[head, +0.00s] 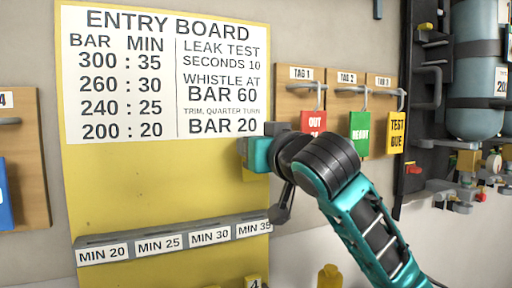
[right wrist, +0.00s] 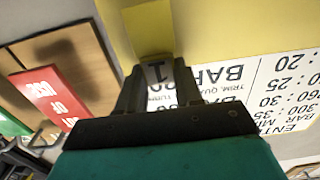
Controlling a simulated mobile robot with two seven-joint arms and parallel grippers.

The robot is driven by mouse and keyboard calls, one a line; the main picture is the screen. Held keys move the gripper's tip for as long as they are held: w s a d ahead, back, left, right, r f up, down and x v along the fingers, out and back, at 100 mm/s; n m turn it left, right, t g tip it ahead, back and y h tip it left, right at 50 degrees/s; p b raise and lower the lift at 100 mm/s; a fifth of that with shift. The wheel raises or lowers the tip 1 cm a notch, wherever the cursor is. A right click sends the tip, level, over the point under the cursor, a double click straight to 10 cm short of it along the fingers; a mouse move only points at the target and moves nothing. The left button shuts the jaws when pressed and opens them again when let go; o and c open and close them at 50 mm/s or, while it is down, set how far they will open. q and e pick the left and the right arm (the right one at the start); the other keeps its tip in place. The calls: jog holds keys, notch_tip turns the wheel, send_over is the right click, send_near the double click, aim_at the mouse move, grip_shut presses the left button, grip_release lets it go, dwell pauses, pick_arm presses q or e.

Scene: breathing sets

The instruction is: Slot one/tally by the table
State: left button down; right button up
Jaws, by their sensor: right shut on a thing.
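My right gripper (head: 256,153) is in front of the yellow entry board (head: 160,185), just below its printed table (head: 118,75). It is shut on a yellow tally (right wrist: 148,30) marked 1, seen upside down between the fingers in the right wrist view. In the head view the gripper and arm mostly hide the tally. The table reads 300 : 35, 260 : 30, 240 : 25, 200 : 20. Below, a grey slot rail (head: 170,237) carries labels MIN 20, MIN 25, MIN 30 and MIN 35. My left gripper is not in view.
Right of the board hang a red tag (head: 313,121), a green tag (head: 360,132) and a yellow tag (head: 397,132) on hooks. A blue-grey cylinder (head: 472,95) stands at the far right. Another yellow piece (head: 330,276) shows at the bottom edge.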

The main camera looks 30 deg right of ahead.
aim_at(253, 175)
jog(key=shift+f+b, duration=1.9)
jog(key=shift+f, duration=1)
jog(key=shift+p, duration=0.3)
jog(key=shift+p, duration=0.45)
jog(key=shift+f+b, duration=1.45)
jog(key=shift+f, duration=0.7)
jog(key=o, duration=1.1)
